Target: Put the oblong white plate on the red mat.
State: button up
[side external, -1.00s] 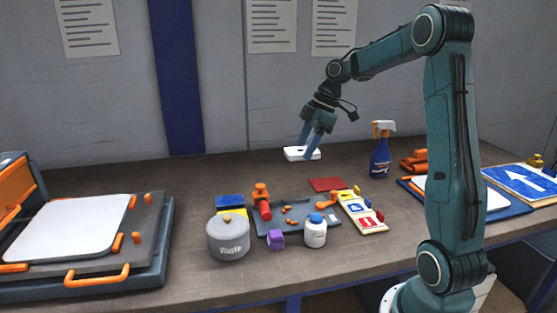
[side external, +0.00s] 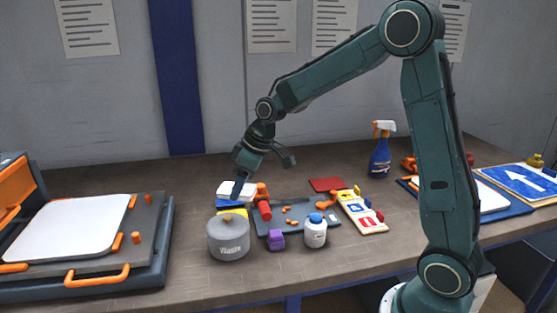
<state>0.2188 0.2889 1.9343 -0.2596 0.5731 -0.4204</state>
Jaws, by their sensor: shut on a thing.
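The oblong white plate (side external: 226,188) is at the fingertips of my gripper (side external: 240,186), which is shut on it. The plate appears right over the blue mat (side external: 229,203), covering its back part. I cannot tell whether it touches the blue mat or is held just above it. The red mat (side external: 326,184) lies bare on the table, well to the right of my gripper.
A yellow mat (side external: 236,212) and a grey waste pot (side external: 229,238) are in front of the plate. A grey tray (side external: 274,240) with orange parts, a purple block (side external: 277,240), a white jar (side external: 316,234) and a sign board (side external: 362,214) stand nearby. A spray bottle (side external: 380,155) stands behind.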

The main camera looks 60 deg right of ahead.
jog(key=shift+m, duration=0.5)
jog(key=shift+w+a+f, duration=0.1)
jog(key=shift+a+f, duration=0.1)
jog(key=shift+a, duration=0.5)
jog(key=shift+w+a+f, duration=0.1)
jog(key=shift+a+f, duration=0.15)
jog(key=shift+a, duration=0.5)
jog(key=shift+w+a+f, duration=0.1)
jog(key=shift+a+f, duration=0.1)
jog(key=shift+a, duration=0.5)
jog(key=w+d+r+m+h, duration=0.2)
jog(key=w+d+m, duration=0.1)
jog(key=d, duration=0.6)
notch_tip(320, 180, up, 5)
jog(key=m+h, duration=0.3)
jog(key=m, duration=0.6)
send_over(298, 189)
jog(key=shift+g, duration=0.4)
jog(key=f, duration=2)
jog(key=shift+s+a+f, duration=0.1)
jog(key=shift+s+a, duration=0.25)
jog(key=shift+a, duration=0.05)
jog(key=shift+f, duration=0.15)
jog(key=o, duration=1)
